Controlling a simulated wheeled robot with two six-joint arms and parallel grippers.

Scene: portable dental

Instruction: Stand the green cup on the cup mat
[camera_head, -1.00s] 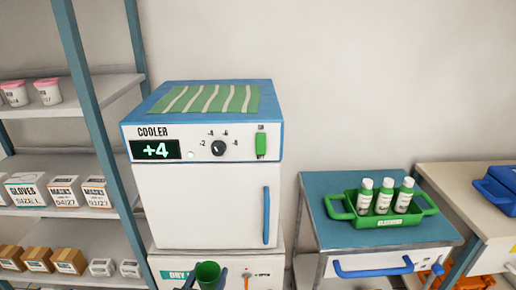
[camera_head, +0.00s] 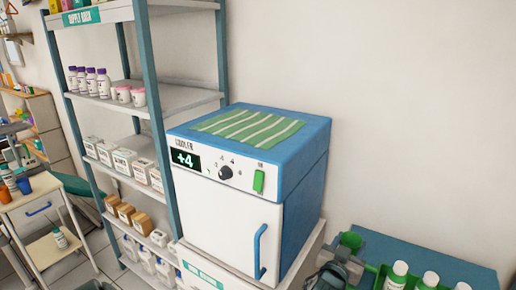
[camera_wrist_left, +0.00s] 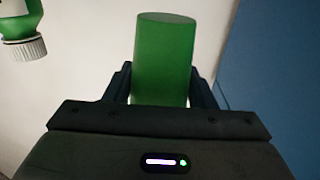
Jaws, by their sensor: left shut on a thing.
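The green cup (camera_head: 351,240) is at the lower right of the head view, held up in my left gripper (camera_head: 343,262). In the left wrist view the cup (camera_wrist_left: 163,58) sits between the two dark fingers (camera_wrist_left: 163,88), which are shut on it. A green mat with pale wavy stripes (camera_head: 247,126) lies flat on top of the cooler. It is the only mat I see. The cup is to the right of the cooler in the picture and lower than the mat. My right gripper is not in view.
The blue and white cooler (camera_head: 230,205) has its handle in front. A shelf rack (camera_head: 180,99) with boxes and bottles stands left of it. A green tray (camera_head: 373,280) with white bottles (camera_head: 397,276) is at lower right. A small side table (camera_head: 30,207) stands far left.

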